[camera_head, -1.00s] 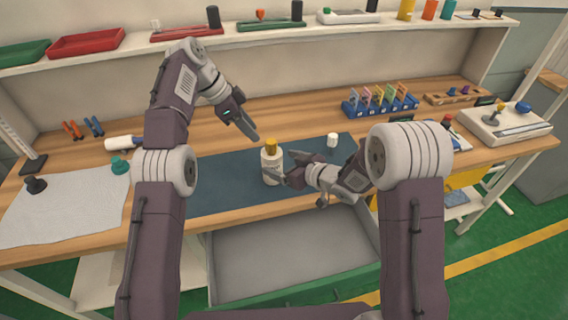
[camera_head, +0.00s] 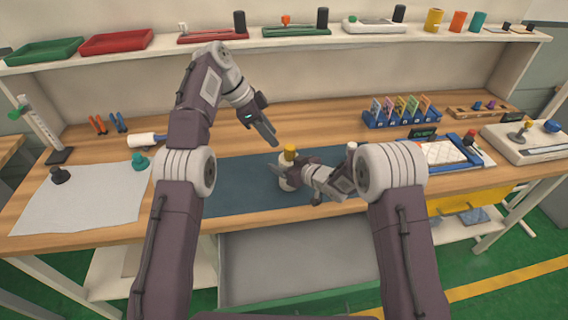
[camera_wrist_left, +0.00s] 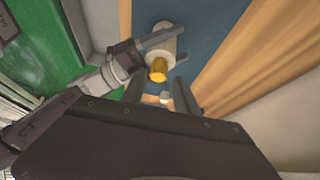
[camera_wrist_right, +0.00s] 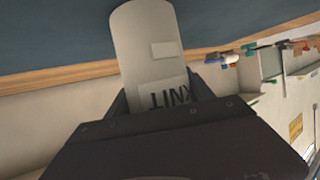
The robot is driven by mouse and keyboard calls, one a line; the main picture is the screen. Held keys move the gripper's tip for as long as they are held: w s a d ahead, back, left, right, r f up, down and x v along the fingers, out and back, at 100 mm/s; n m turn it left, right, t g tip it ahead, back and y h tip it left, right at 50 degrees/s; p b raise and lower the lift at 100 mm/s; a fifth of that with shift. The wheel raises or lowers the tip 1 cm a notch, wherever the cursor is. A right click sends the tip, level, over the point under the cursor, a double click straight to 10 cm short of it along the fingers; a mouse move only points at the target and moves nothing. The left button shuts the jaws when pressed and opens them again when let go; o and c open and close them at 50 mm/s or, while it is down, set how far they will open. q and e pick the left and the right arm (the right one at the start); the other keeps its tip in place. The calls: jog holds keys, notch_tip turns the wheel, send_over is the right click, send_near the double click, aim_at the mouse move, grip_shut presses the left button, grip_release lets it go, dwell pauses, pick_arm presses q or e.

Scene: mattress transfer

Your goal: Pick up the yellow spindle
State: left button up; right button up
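A white bottle (camera_head: 287,184) with a yellow cap (camera_head: 290,152) stands upright on the dark mat. My right gripper (camera_head: 280,174) has its fingers on either side of the bottle, which fills the right wrist view (camera_wrist_right: 146,45); I cannot tell whether they press on it. My left gripper (camera_head: 271,131) is open and empty, above and behind the bottle. The left wrist view shows the yellow cap (camera_wrist_left: 157,70) just beyond its fingertips. A yellow knob (camera_head: 527,125) on the white device at the right may be the spindle; I cannot tell for sure.
A dark mat (camera_head: 232,172) covers the bench middle. A blue card rack (camera_head: 400,120), a blue-framed tray (camera_head: 445,152) and a white device (camera_head: 530,142) stand to the right. A white cloth (camera_head: 80,200) lies left. A pale drawer (camera_head: 290,262) is open below the bench.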

jog(key=c, duration=0.5)
pick_arm(q)
jog(key=shift+o, duration=0.5)
pick_arm(e)
jog(key=shift+s+r, duration=0.1)
pick_arm(q)
jog(key=n+t+y, duration=0.3)
jog(key=n+y, duration=0.3)
jog(key=n, duration=1)
send_near(290, 148)
jog(key=x, duration=0.5)
jog(key=shift+s+a+f, duration=0.1)
jog(key=shift+a+f, duration=0.1)
jog(key=shift+x, duration=2.95)
